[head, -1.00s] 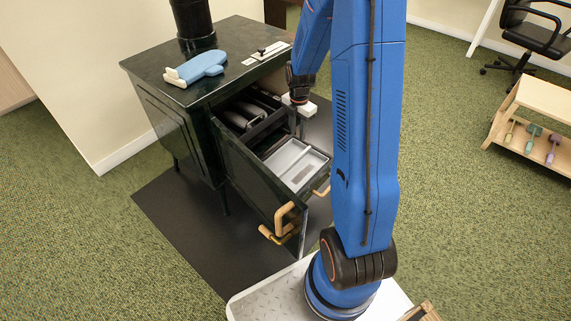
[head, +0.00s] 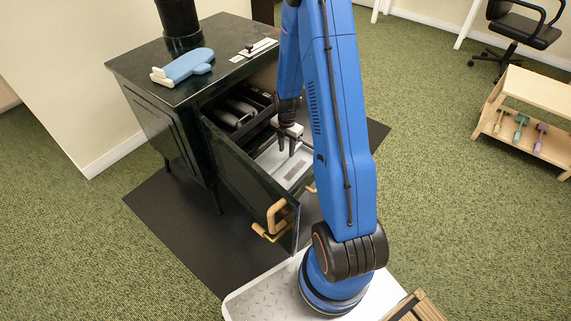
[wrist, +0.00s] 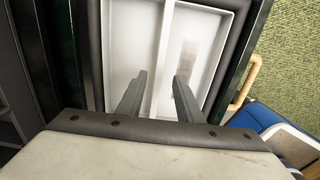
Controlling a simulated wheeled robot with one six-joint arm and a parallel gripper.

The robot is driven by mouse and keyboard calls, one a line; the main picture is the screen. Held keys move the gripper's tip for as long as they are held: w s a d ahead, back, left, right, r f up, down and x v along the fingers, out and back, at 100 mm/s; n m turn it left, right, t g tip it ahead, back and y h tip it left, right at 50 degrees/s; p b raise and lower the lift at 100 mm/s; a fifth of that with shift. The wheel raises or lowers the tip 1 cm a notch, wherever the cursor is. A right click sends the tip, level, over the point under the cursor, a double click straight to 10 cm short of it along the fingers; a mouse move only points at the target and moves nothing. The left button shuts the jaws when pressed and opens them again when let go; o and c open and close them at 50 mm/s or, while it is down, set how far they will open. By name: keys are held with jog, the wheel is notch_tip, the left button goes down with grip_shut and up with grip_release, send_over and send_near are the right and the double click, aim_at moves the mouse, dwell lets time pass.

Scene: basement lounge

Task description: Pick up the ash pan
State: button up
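The ash pan (head: 295,171) is a light grey, shallow tray pulled part way out of the dark stove's open front. In the wrist view the pan (wrist: 130,40) shows a raised central divider (wrist: 162,60) between two troughs. My gripper (head: 288,148) hangs above the pan, fingers pointing down. In the wrist view its two dark fingers (wrist: 159,88) are apart, one on each side of the divider, with nothing held. I cannot tell how far the tips are above the pan floor. My gripper's body hides the pan's near part in the wrist view.
The black stove (head: 150,100) has its door (head: 245,180) open beside the pan, with a wooden handle (head: 276,216). A blue mitt (head: 186,67) lies on the stove top. A wooden rack (head: 540,105) with small tools stands at right. Open carpet lies between.

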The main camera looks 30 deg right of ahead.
aim_at(286, 158)
jog(key=shift+s+a+f, duration=0.1)
jog(key=shift+a+f, duration=0.1)
jog(key=shift+f, duration=1.35)
jog(key=shift+s+a+f, duration=0.1)
jog(key=shift+a+f, duration=0.05)
jog(key=shift+f, duration=1.4)
grip_shut()
